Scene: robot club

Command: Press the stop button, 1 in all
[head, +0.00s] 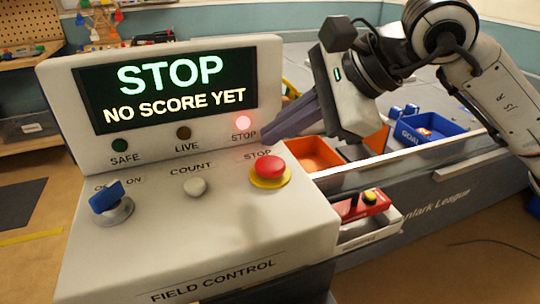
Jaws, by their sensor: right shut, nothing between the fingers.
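The stop button (269,169) is a red mushroom button on a yellow ring, at the right of the white field control panel (200,245). The panel's display (166,91) reads "STOP" and "NO SCORE YET". The STOP lamp (243,122) glows red. My right gripper (270,138) is shut and empty, its dark fingers pointing left and down. In the picture its fingertips lie just above the button, beside the panel's upright face. I see no contact with the button. My left gripper is not in view.
A blue-handled switch (108,198) and a white COUNT button (195,186) share the panel. An orange bin (314,155) and a blue GOAL bin (430,128) stand right of it.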

